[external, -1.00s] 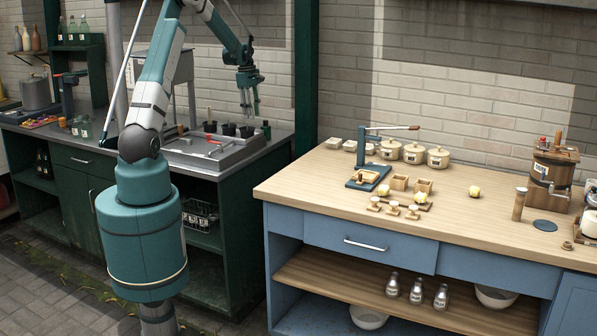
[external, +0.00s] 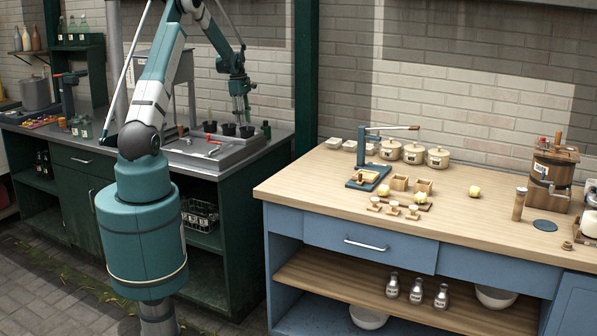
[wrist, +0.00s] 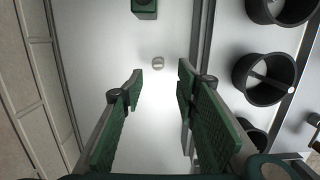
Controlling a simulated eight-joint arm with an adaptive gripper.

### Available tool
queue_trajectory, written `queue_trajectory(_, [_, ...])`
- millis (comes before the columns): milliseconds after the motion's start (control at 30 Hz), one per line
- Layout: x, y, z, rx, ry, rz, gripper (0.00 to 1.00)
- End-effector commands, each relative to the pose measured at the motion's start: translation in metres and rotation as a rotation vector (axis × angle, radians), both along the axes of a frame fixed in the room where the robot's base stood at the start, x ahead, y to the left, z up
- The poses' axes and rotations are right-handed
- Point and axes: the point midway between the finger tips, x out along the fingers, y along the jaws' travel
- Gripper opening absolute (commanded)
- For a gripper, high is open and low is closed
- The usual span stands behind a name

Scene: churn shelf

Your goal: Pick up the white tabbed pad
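A small pale, roundish piece (wrist: 158,63) lies on the bright metal surface in the wrist view, ahead of my fingertips and between their lines. It may be the white tabbed pad; it is too small to make out a tab. I cannot pick it out in the external view. My gripper (wrist: 161,75) is open, with nothing between its green-padded fingers. In the external view my gripper (external: 241,108) hangs pointing down over the back of the metal counter, near the black pots.
Black pots (wrist: 264,80) stand to the right of my fingers, one with a pale stick. A dark green block or bottle (wrist: 145,8) is beyond the pale piece. The metal counter (external: 210,172) has a tray. A wooden bench (external: 330,180) with jars stands to the right.

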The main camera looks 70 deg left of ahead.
Motion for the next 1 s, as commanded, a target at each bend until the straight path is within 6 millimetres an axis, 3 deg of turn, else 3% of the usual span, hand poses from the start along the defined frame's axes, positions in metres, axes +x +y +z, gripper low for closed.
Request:
queue_trajectory(167, [0.001,-0.001,-0.012,0.000,0.000,0.000,0.31])
queue_trajectory(633, [0.003,-0.001,-0.018,0.000,0.000,0.000,0.31])
queue_trajectory(1000, [0.008,-0.004,-0.056,0.000,0.000,0.000,0.31])
